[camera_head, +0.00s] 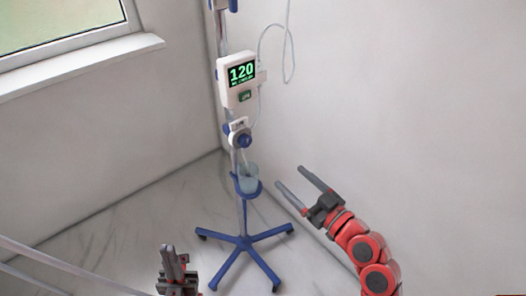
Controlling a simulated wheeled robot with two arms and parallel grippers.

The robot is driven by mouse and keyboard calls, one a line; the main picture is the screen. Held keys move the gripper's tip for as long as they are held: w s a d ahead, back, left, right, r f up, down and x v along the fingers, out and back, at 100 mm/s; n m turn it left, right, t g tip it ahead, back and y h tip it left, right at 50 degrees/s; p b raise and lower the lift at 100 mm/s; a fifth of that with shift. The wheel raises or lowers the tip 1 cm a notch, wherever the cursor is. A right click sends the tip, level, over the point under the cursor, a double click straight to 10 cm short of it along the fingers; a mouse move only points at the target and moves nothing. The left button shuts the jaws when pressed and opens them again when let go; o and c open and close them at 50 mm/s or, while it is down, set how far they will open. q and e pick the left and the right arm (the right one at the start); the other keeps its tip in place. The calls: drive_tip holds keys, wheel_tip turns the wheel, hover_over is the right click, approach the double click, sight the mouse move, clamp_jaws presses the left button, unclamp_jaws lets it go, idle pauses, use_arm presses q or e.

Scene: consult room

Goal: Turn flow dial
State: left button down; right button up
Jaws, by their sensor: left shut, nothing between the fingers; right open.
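The flow dial (244,141) is a round blue knob on a small white housing. It is clamped to a metal pole (221,40) in the middle of the view. Above it a white pump box (239,98) shows 120 in green digits. My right gripper (293,179) is open and empty, below and to the right of the dial, apart from it. My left gripper (168,250) is shut and empty at the bottom, well below and left of the dial. Nothing touches the dial.
A clear cup (249,177) sits in a blue holder on the pole under the dial. The blue star-shaped base (244,243) stands on a marble floor near the corner. A thin tube (285,70) loops right of the pump box. A window sill (85,64) is upper left.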

drive_tip(key=b, duration=0.9)
approach(247, 144)
drive_tip(key=shift+n, duration=0.3)
drive_tip(key=x, duration=0.8)
drive_tip(key=shift+w+r, duration=0.1)
drive_tip(key=shift+w+a, duration=0.15)
drive_tip(key=shift+w, duration=0.2)
drive_tip(key=shift+c, duration=0.2)
